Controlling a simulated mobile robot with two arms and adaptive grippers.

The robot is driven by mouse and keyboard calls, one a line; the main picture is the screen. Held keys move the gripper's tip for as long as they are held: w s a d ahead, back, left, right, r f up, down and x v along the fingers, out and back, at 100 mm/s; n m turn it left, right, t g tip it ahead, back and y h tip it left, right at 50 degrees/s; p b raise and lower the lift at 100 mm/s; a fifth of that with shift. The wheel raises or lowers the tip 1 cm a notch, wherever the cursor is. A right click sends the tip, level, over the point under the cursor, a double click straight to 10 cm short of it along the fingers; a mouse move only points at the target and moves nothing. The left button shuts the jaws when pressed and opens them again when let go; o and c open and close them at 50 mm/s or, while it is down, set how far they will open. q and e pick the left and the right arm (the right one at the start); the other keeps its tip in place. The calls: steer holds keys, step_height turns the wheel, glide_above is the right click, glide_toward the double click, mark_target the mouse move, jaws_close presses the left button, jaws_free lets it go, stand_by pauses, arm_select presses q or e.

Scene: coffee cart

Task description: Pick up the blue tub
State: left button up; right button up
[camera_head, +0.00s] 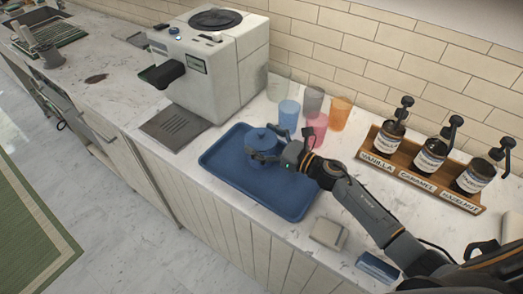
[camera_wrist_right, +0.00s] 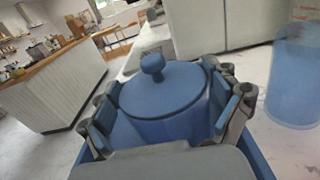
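The blue tub (camera_head: 262,141), with a round lid and knob, stands upright at the blue tray (camera_head: 290,205) in the head view. My right gripper (camera_head: 279,146) is at the tub's right side. In the right wrist view the tub (camera_wrist_right: 165,95) fills the space between the two fingers of my right gripper (camera_wrist_right: 168,112), one on each side. The finger pads lie very close to its sides; I cannot tell whether they press on it. No gap under the tub is clear. My left gripper is not in view.
Several coloured cups (camera_head: 317,127) stand behind the tray. A white coffee machine (camera_head: 210,65) is at the back left. A wooden rack (camera_head: 420,170) of syrup jars stands at the right. A blue cup (camera_wrist_right: 294,80) is close on the right in the wrist view.

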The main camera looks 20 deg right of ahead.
steer(key=shift+r, duration=0.1)
steer(key=c, duration=1)
